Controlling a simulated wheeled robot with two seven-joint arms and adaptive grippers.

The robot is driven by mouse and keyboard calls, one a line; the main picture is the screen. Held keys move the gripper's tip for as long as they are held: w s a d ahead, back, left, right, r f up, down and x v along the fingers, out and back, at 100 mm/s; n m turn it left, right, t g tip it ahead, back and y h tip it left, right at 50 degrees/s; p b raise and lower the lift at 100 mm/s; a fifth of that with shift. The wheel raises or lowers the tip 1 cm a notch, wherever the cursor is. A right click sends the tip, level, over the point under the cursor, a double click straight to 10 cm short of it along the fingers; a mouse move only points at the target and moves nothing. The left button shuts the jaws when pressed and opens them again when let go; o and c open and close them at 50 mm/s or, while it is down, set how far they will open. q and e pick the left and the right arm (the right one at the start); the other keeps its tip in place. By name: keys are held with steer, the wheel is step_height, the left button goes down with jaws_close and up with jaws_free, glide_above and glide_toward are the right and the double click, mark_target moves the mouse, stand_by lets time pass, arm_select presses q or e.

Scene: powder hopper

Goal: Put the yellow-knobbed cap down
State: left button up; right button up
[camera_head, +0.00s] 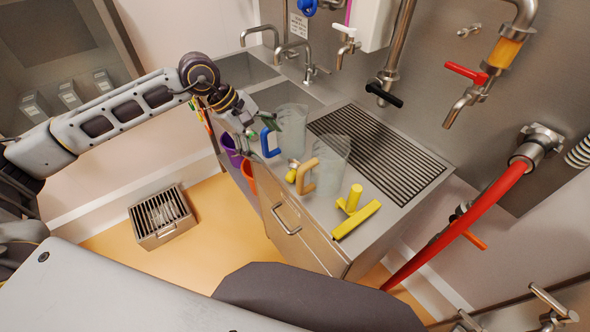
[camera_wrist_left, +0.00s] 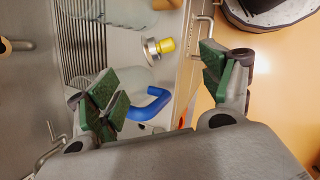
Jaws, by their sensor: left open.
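The yellow-knobbed cap (camera_head: 292,172) is on the steel counter (camera_head: 318,206), between the blue-handled clear jug (camera_head: 293,126) and the tan-handled clear jug (camera_head: 329,160). In the left wrist view the cap (camera_wrist_left: 158,47) shows its yellow knob and silver disc, beyond the fingertips and apart from them. My left gripper (camera_head: 272,124) is open, with green pads near the blue handle. In the left wrist view, the blue handle (camera_wrist_left: 150,104) lies between the open fingers (camera_wrist_left: 163,82), and no grip on it shows. My right gripper is not in view.
A yellow scoop-like piece (camera_head: 350,199) and a yellow bar (camera_head: 356,220) lie near the counter's front right. A slatted drain (camera_head: 376,153) is behind the jugs. Purple (camera_head: 231,150) and orange (camera_head: 248,176) holders hang at the left edge. A red hose (camera_head: 455,225) hangs at right.

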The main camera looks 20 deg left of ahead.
arm_select(q)
steer(key=p, duration=0.1)
glide_toward(293, 173)
steer(key=x, duration=0.2)
steer(key=shift+w+d+f, duration=0.15)
steer(key=shift+w+f, duration=0.05)
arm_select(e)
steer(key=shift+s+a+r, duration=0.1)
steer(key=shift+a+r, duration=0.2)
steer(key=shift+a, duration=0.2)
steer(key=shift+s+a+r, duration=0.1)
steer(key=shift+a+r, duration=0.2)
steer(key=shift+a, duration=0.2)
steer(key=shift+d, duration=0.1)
